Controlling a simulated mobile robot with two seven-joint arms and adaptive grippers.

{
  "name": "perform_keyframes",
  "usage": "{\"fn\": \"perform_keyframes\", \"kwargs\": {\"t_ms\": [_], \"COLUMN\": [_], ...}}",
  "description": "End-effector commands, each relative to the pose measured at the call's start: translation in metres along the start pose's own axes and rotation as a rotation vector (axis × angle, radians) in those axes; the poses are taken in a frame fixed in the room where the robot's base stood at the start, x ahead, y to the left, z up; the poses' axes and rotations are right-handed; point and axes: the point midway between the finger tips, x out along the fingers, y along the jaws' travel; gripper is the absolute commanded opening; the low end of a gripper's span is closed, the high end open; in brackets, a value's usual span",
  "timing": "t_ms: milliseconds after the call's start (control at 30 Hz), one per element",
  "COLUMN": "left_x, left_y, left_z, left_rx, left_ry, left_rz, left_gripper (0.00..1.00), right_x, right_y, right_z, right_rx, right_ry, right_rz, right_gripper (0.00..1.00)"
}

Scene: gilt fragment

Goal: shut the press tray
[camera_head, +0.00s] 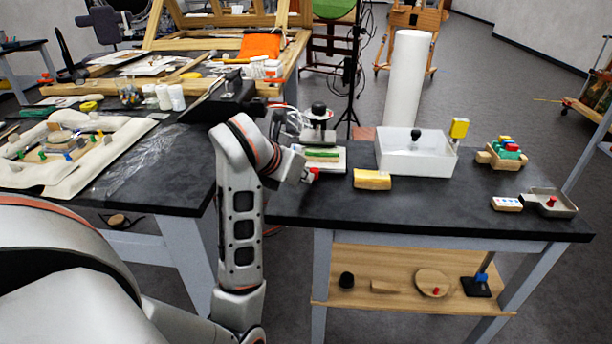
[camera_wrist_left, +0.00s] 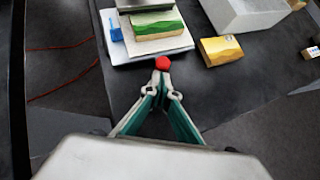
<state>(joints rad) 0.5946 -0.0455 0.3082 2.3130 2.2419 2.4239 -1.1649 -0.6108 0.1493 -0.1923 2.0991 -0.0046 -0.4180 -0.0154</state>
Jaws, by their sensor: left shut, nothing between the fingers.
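The press (camera_head: 318,132) stands at the left end of the right-hand table, with a grey body and a black knob on top. Its white press tray (camera_head: 339,166) sticks out towards me and carries a green-topped block (camera_head: 322,155). A red knob (camera_head: 315,170) is at the tray's front; it also shows in the left wrist view (camera_wrist_left: 163,62). My left gripper (camera_wrist_left: 161,75) is shut and empty, its fingertips right at the red knob; I cannot tell if they touch. In the head view, my left gripper (camera_head: 307,177) is partly hidden by its arm. My right gripper is out of view.
A yellow block (camera_head: 372,180) lies right of the tray, before a white open box (camera_head: 405,158). A small blue piece (camera_wrist_left: 115,30) sits at the tray's left side. A small grey tray (camera_head: 552,204) is farther right. The table's front middle is clear.

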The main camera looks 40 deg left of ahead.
Motion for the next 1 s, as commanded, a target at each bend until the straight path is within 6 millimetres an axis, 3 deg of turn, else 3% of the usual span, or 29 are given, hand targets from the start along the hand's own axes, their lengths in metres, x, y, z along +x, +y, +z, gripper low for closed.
{"fn": "perform_keyframes", "kwargs": {"t_ms": [133, 400, 633, 1000], "left_x": [0.003, 0.027, 0.027, 0.027], "left_y": [0.002, 0.018, 0.021, 0.016], "left_z": [0.002, 0.023, 0.028, 0.03], "left_rx": [0.0, -0.001, 0.001, 0.002], "left_ry": [0.001, 0.002, -0.003, -0.007], "left_rz": [0.001, 0.001, 0.004, 0.004], "left_gripper": [0.0, 0.0, 0.0, 0.0], "right_x": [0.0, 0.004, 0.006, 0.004], "right_y": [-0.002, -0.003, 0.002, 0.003], "right_z": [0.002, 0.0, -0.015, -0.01], "right_rx": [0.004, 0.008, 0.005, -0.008], "right_ry": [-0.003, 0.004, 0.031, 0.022], "right_rz": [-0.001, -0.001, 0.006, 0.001], "right_gripper": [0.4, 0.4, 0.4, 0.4]}}
